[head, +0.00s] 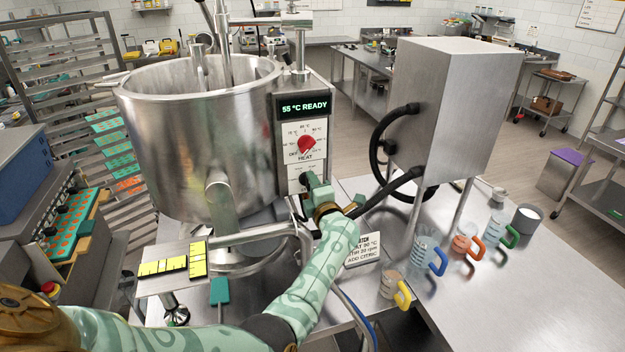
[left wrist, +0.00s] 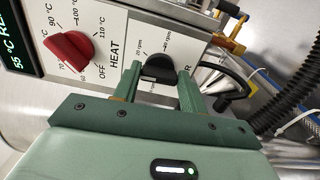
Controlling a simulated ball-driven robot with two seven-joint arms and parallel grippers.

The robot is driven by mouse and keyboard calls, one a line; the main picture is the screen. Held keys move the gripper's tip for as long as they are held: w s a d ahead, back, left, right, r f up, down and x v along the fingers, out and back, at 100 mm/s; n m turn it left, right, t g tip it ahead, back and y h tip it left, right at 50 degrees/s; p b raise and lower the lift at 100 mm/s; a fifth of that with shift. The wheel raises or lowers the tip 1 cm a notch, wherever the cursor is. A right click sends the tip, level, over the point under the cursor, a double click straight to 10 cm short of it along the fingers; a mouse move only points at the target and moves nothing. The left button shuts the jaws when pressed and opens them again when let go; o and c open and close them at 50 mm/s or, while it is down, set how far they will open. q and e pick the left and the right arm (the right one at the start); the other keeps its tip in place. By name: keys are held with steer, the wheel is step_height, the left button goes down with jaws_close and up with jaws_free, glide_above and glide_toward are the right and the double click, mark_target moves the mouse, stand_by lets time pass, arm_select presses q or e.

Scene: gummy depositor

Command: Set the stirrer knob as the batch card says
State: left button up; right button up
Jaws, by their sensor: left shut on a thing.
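The black stirrer knob (left wrist: 160,68) shows in the left wrist view, on a white dial plate with small rpm labels. My left gripper (left wrist: 161,78) has one finger on each side of it and is shut on it. Where the knob points is not clear. My right gripper is not in view.
The red heat knob (head: 306,145) is just above my gripper and shows in the left wrist view (left wrist: 70,50). The display (head: 304,107) reads 55 °C READY. The steel kettle (head: 195,130) stands left of the panel. Hoses and several handled jugs are to the right.

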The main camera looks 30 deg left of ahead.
arm_select(q)
steer(key=shift+f+m+p, duration=0.15)
steer(key=shift+m+p, duration=1.35)
steer(key=shift+m, duration=1.6)
steer(key=o, duration=1)
